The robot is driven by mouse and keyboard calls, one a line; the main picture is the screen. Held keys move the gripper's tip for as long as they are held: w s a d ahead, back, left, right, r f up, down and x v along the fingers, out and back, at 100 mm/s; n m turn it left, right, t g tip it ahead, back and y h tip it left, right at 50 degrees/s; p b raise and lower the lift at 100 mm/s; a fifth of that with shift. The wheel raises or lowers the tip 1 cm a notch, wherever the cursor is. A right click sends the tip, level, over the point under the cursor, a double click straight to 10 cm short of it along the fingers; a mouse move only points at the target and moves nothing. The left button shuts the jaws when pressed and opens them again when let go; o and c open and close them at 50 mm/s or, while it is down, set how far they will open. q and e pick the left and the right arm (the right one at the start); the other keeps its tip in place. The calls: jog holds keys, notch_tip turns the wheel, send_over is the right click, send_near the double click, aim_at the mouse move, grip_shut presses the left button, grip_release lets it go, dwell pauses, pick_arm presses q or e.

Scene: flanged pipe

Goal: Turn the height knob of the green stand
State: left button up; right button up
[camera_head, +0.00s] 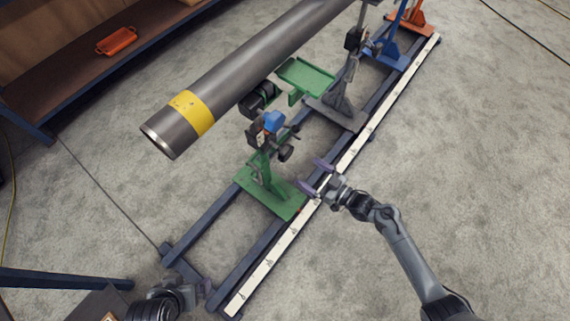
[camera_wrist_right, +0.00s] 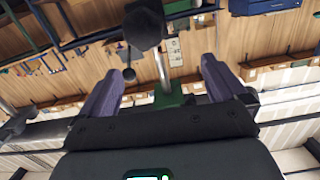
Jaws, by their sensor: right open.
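The green stand (camera_head: 262,180) stands on the rail frame, below the near end of the grey pipe (camera_head: 250,68). A dark round knob (camera_head: 286,153) sits on its side facing my right arm. My right gripper (camera_head: 314,176) is open, its purple fingers apart, just right of the stand and clear of the knob. In the right wrist view the open fingers (camera_wrist_right: 160,76) point toward a black round knob (camera_wrist_right: 143,29) and a metal rod (camera_wrist_right: 162,68); nothing is gripped.
The pipe carries a yellow band (camera_head: 191,113). Blue (camera_head: 395,45) and orange (camera_head: 408,18) stands are farther along the rails. A white scale strip (camera_head: 285,240) runs along the near rail. A shelf with an orange tray (camera_head: 116,41) is at upper left. The floor at right is clear.

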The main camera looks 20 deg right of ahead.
aim_at(289, 155)
jog(key=shift+n+t, duration=0.3)
jog(key=w+a+f+b, duration=0.1)
jog(key=w+b, duration=0.1)
jog(key=w, duration=0.1)
jog(key=w+a+f+b, duration=0.1)
jog(key=w+a+b, duration=0.1)
jog(key=w+b, duration=0.1)
jog(key=w+a+f+b, duration=0.1)
jog(key=w+a+b, duration=0.1)
jog(key=w, duration=0.3)
jog(key=shift+f+b, duration=0.1)
jog(key=shift+b, duration=0.55)
jog(key=shift+w+a, duration=0.45)
jog(key=shift+w, duration=0.15)
pick_arm(q)
notch_tip(289, 155, down, 11)
jog(key=shift+r, duration=0.15)
